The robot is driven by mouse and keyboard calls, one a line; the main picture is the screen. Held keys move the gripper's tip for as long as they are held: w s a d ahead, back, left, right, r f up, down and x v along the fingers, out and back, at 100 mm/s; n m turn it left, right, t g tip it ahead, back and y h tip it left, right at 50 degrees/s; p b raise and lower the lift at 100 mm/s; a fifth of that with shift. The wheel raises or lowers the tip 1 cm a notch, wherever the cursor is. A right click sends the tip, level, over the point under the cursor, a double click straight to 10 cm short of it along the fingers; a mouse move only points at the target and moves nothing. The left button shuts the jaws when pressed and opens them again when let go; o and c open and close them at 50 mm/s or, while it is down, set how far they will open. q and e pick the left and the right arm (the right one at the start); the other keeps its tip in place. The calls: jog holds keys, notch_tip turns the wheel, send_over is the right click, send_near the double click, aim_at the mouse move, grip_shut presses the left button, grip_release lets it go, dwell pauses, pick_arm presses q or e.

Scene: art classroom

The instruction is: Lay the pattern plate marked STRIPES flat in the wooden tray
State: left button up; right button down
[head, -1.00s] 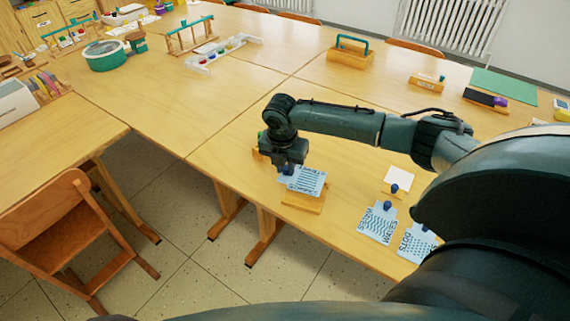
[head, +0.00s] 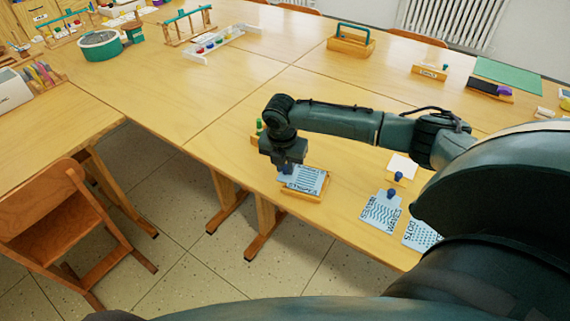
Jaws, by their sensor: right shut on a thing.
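The light blue pattern plate (head: 308,179) has dark stripes, and lettering along its near edge that is too small to read surely. My right gripper (head: 287,169) is shut on its left end, at the blue knob. The plate looks level and lies over the wooden tray (head: 304,197), mostly inside its rim as seen from here. I cannot tell whether it touches the tray floor. The tray stands near the table's front edge. My left gripper is not in view.
Plates marked WAVES (head: 381,212) and DOTS (head: 421,234) lie to the right of the tray, near my arm. A white card (head: 402,165) stands behind them. A green-topped thing (head: 259,127) is just behind my gripper. The table left of the tray is clear.

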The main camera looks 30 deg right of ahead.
jog(key=shift+p, duration=0.6)
dwell(0.7)
jog(key=shift+f+p, duration=0.3)
jog(key=shift+p, duration=0.65)
dwell(1.2)
jog(key=c, duration=1.2)
grip_release()
jog(key=shift+c, duration=0.2)
jog(key=shift+o, duration=1.2)
